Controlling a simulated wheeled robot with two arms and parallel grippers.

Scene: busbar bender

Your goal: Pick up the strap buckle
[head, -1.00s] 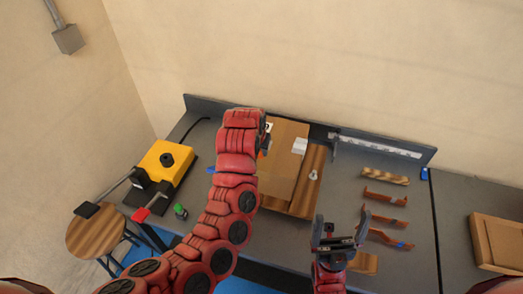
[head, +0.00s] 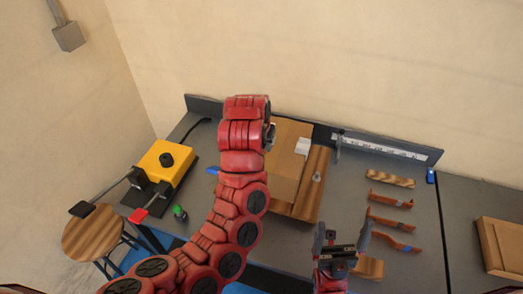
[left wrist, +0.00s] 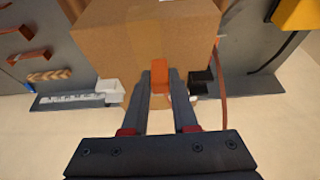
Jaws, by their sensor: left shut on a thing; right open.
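An orange piece, which looks like the strap buckle (left wrist: 160,76), sits between my left fingertips in the left wrist view. My left gripper (left wrist: 161,80) is shut on it, in front of a brown cardboard box (left wrist: 125,35). I cannot tell whether the piece touches the box. In the head view my left arm hides the piece and most of the left gripper (head: 270,137), beside the box (head: 292,140). My right gripper (head: 343,240) is open and empty near the table's front edge, right of the wooden board (head: 313,185).
Several copper bars (head: 388,222) and a wooden block (head: 390,179) lie at the right of the grey table. A yellow machine (head: 163,163) with levers stands at the left. A strip like a ruler (head: 385,149) runs along the back. A stool (head: 93,232) stands front left.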

